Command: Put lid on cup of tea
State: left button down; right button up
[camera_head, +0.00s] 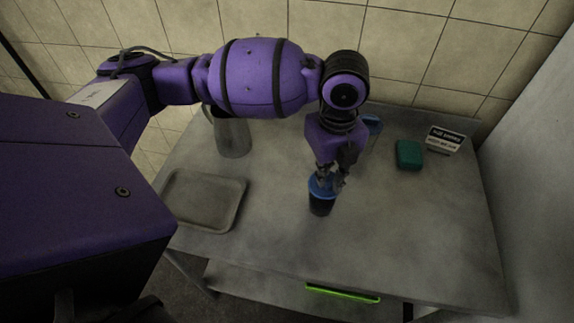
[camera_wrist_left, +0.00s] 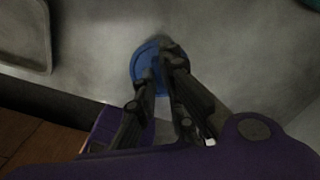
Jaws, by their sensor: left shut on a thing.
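A dark cup (camera_head: 321,207) stands upright on the grey table, a little right of the tray. A blue lid (camera_head: 318,188) is at the top of the cup, level with its rim. My left gripper (camera_head: 328,180) points down from above and is shut on the blue lid. In the left wrist view the lid (camera_wrist_left: 143,66) shows between and beyond the fingertips of my left gripper (camera_wrist_left: 160,70). I cannot tell whether the lid is fully seated on the cup. The tea is hidden. My right gripper is not in view.
An empty grey tray (camera_head: 178,221) lies on the table (camera_head: 400,230) at left. A metal pitcher (camera_head: 233,138), a blue item (camera_head: 373,124), a green box (camera_head: 409,154) and a small sign (camera_head: 445,139) stand behind. The front right is clear.

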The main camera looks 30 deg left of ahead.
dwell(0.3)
pick_arm(q)
jog(key=c, duration=1.8)
grip_release()
jog(key=o, duration=0.5)
jog(key=shift+r, duration=0.1)
